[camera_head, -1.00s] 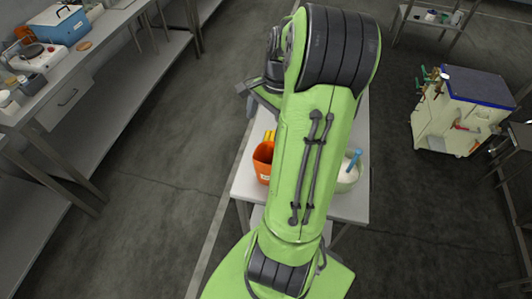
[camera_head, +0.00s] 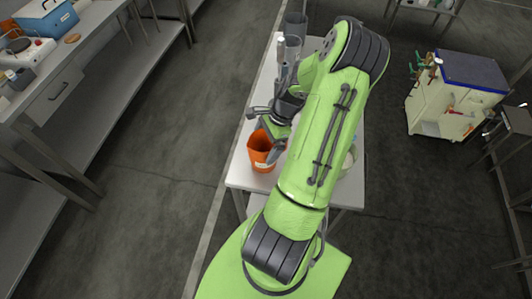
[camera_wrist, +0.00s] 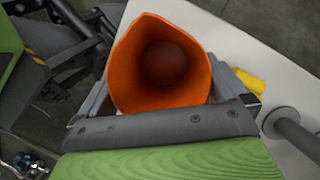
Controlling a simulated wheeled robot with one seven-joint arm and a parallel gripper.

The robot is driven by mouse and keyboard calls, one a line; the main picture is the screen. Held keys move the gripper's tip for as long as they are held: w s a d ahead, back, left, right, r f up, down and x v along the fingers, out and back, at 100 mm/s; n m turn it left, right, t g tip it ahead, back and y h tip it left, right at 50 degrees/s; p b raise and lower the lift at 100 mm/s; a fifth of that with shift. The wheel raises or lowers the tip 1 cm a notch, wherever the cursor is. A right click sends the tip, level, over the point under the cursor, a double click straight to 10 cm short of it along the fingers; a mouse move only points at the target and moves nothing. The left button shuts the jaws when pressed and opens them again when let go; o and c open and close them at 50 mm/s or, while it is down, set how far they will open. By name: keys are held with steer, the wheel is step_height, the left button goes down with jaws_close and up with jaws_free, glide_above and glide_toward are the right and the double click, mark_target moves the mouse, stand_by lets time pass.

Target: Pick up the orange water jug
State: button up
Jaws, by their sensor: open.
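The orange water jug (camera_head: 261,149) stands upright on the white table, near its left edge, partly covered by my gripper in the head view. My gripper (camera_head: 270,135) is open, with its fingers around the upper part of the jug. In the wrist view I look into the jug's open mouth (camera_wrist: 165,62), with a pouring lip at the upper left. Grey finger parts of my gripper (camera_wrist: 165,95) lie to its left and right. Whether the fingers touch the jug I cannot tell. A yellow piece (camera_wrist: 250,84) shows just right of the jug; its link to the jug is unclear.
Grey cylindrical vessels (camera_head: 293,45) stand farther back on the table (camera_head: 240,178). A pale vessel (camera_head: 349,162) is mostly hidden behind my arm. A workbench (camera_head: 60,75) is at the left; a cream cart (camera_head: 450,105) is at the right. The floor between is clear.

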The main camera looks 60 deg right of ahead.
steer(key=shift+w+a+f, duration=0.15)
steer(key=shift+f, duration=0.55)
steer(key=shift+c, duration=0.5)
steer(key=shift+r, duration=0.1)
steer(key=c, duration=0.7)
